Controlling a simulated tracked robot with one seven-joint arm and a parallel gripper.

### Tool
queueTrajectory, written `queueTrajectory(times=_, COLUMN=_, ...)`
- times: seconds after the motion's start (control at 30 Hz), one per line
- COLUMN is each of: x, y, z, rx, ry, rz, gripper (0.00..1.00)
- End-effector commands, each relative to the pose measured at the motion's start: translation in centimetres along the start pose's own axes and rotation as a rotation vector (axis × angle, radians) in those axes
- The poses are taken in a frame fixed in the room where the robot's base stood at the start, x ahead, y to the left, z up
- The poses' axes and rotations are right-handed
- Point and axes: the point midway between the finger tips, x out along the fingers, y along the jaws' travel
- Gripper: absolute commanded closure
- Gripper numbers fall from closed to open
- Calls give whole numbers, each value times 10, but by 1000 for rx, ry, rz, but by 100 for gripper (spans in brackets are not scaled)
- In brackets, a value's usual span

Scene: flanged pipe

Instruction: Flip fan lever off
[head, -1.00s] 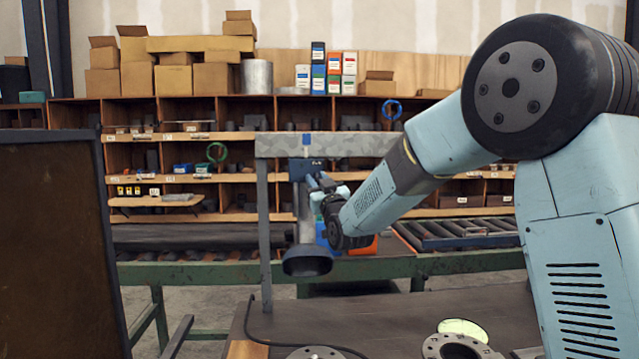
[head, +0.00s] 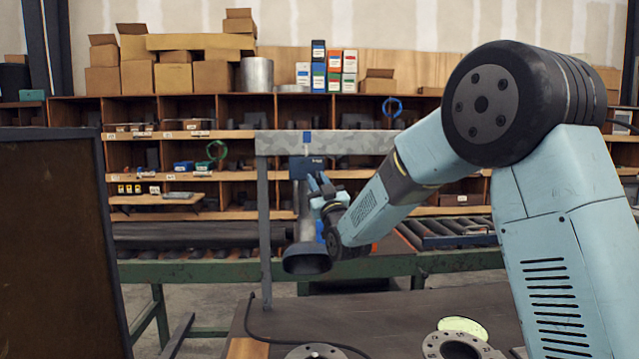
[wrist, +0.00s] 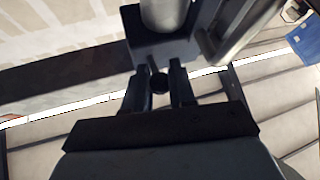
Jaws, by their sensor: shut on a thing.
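The fan unit is a dark blue box (head: 307,166) under a grey beam in the head view, with a grey pipe (head: 304,215) and a dark hood (head: 307,260) below it. My gripper (head: 317,184) is at the front of this box, near its lower right edge. In the wrist view, the dark box (wrist: 165,48) lies just ahead of my gripper (wrist: 156,74). A small dark round knob (wrist: 159,84), apparently the lever's end, sits between the two fingers, which are shut on it. The lever is too small to tell in the head view, and its angle is unclear.
A grey post (head: 264,235) carries the beam (head: 330,143) left of the hood. A dark panel (head: 58,245) stands at the left. Flanges (head: 452,346) lie on the near table (head: 400,312). Shelves and a roller conveyor (head: 440,233) are behind.

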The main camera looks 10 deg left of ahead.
Motion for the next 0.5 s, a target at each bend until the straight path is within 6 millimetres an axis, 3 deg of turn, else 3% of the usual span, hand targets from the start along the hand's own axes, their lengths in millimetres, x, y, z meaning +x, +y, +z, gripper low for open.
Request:
queueTrajectory(times=0.17, x=0, y=-1, z=0, rx=0, ry=-1, rz=-2, gripper=100)
queueTrajectory(times=0.2, x=0, y=-1, z=0, rx=0, ry=-2, rz=-2, gripper=74)
queueTrajectory(times=0.4, x=0, y=0, z=0, rx=0, ry=-2, rz=-1, gripper=55)
queueTrajectory(times=0.5, x=0, y=0, z=0, rx=0, ry=-2, rz=-1, gripper=54)
